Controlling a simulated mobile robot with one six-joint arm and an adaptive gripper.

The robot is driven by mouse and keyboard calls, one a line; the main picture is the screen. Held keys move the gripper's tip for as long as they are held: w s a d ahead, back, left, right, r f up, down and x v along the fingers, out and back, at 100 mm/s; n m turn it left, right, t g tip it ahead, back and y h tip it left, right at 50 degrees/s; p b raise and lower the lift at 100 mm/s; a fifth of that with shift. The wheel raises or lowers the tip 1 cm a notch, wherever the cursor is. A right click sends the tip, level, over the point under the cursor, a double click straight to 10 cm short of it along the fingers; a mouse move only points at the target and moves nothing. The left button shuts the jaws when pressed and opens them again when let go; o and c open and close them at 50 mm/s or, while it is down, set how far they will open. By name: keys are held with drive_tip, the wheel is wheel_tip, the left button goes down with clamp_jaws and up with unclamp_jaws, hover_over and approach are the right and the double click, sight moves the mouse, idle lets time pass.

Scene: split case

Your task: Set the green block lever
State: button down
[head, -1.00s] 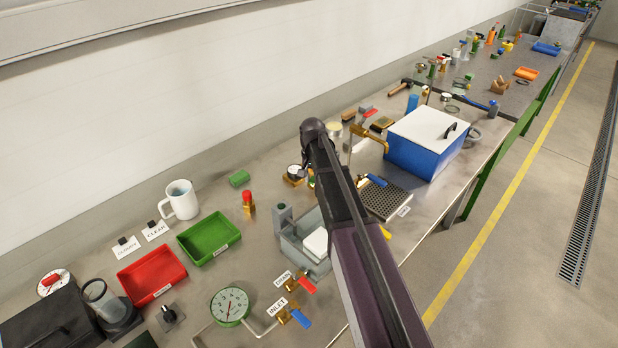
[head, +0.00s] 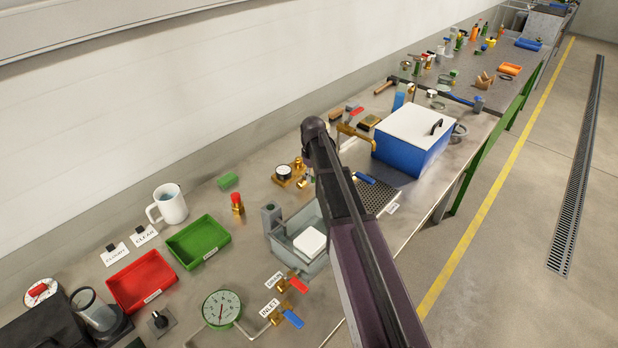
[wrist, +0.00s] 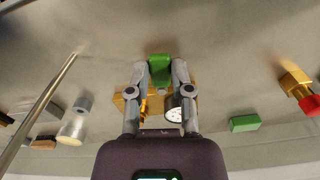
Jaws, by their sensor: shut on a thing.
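The green block lever (wrist: 160,74) shows in the wrist view as a small green piece above the brass fitting (wrist: 120,101). My gripper (wrist: 160,65) is shut on it, with one grey finger on each side. A small round gauge (wrist: 174,113) is on the brass fitting, partly covered by the right finger. In the head view, this gauge (head: 284,172) and its brass base are just left of my arm. My gripper and the lever are hidden behind the arm there. The lever's exact angle cannot be told.
A loose green block (head: 228,180) and a red-capped brass fitting (head: 237,203) stand left of the gauge. A grey basin (head: 279,246) is close by my arm. A blue box with a white lid (head: 400,155) stands to the right.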

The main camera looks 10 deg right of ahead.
drive_tip(key=shift+w+d+n, duration=0.15)
drive_tip(key=shift+d+n, duration=0.2)
drive_tip(key=shift+n, duration=0.65)
drive_tip(key=c, duration=0.5)
unclamp_jaws()
drive_tip(key=shift+a+m, duration=0.15)
drive_tip(key=shift+m, duration=0.15)
